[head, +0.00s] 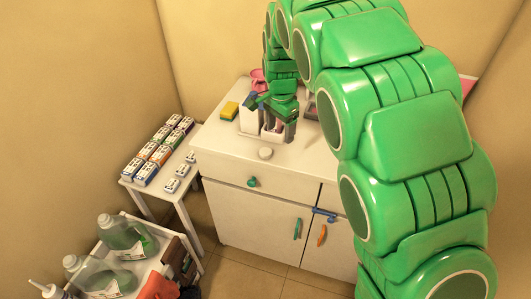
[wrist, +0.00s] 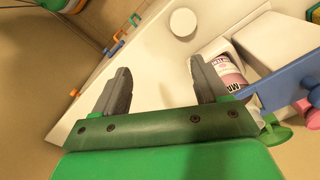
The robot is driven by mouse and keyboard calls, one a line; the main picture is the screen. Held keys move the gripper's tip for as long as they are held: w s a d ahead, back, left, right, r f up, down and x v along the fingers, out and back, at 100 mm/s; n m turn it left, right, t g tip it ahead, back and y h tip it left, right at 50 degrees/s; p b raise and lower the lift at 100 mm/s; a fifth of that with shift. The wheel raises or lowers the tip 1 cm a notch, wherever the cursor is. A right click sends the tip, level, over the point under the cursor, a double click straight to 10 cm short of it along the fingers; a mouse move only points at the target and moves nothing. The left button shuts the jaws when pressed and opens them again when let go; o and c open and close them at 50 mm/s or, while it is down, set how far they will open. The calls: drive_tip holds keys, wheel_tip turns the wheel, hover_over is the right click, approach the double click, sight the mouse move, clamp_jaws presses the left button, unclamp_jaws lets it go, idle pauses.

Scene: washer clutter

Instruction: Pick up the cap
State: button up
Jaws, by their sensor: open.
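A round white cap (head: 265,153) lies flat on the white cabinet top (head: 225,150) near its front edge. It also shows in the wrist view as a pale disc (wrist: 183,22) at the top, beyond my fingertips. My gripper (head: 274,122) is above the cabinet top, behind the cap in the head view. In the wrist view my gripper (wrist: 160,69) has its two dark fingers wide apart, with nothing between them but bare cabinet top. The cap is in full view and apart from the fingers.
A white container (wrist: 270,40) and a labelled can (wrist: 230,72) are close to my right finger in the wrist view. A yellow-green sponge (head: 229,110) lies to the left. Coloured handles (head: 297,229) stick out from the cabinet front. A side table (head: 184,192) carries several small boxes.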

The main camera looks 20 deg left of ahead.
hover_over(266, 151)
wheel_tip(266, 151, down, 3)
drive_tip(key=shift+w+r, duration=0.1)
drive_tip(key=shift+r, duration=0.1)
drive_tip(key=shift+f, duration=3.8)
drive_tip(key=shift+c, duration=0.5)
drive_tip(key=c, duration=1)
